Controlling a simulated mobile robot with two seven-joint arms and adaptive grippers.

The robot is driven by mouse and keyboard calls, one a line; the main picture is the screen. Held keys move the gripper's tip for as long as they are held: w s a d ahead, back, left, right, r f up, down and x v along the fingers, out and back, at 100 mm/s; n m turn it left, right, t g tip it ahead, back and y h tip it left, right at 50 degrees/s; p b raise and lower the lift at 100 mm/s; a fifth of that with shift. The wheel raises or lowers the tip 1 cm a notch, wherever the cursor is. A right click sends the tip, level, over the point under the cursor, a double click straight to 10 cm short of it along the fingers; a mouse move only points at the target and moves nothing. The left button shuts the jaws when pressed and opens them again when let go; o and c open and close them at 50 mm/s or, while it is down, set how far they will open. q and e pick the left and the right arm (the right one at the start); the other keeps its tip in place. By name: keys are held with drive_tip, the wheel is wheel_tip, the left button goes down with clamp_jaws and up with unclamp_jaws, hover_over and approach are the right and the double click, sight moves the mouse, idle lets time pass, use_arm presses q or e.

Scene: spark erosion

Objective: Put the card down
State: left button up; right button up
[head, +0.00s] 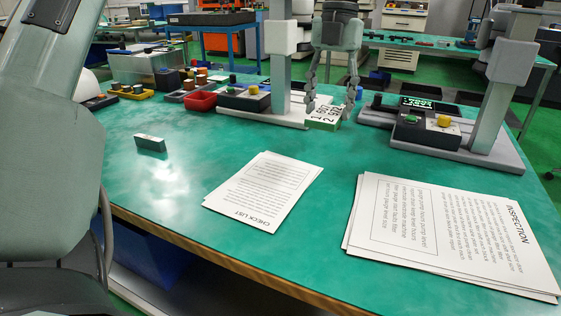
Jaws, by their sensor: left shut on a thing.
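The card (325,113) is a small white piece with large dark print and a green lower edge. It is in the head view, right of centre, at the far part of the green table. My left gripper (331,98) points down from above with its two fingers at either side of the card, shut on it. The card is tilted, close to the table top and beside the base of a grey stand; I cannot tell whether it touches either. My right gripper is not in view.
A check list sheet (265,190) and an inspection sheet (450,232) lie on the green table (165,185). A small dark block (150,143) lies to the left. A grey stand (281,65), a red bin (201,101) and a second stand (492,110) are at the back.

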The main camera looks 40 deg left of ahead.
use_arm(q)
hover_over(272, 170)
drive_tip(key=w, duration=0.1)
wheel_tip(272, 170, down, 6)
drive_tip(key=shift+d+r, duration=0.1)
drive_tip(key=shift+s+a+f, duration=0.15)
drive_tip(key=shift+a+f, duration=0.05)
drive_tip(key=shift+f, duration=0.2)
wheel_tip(272, 170, down, 4)
drive_tip(key=shift+r, duration=0.1)
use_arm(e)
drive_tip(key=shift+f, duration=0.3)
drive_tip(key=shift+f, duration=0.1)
use_arm(q)
drive_tip(key=o, duration=1.2)
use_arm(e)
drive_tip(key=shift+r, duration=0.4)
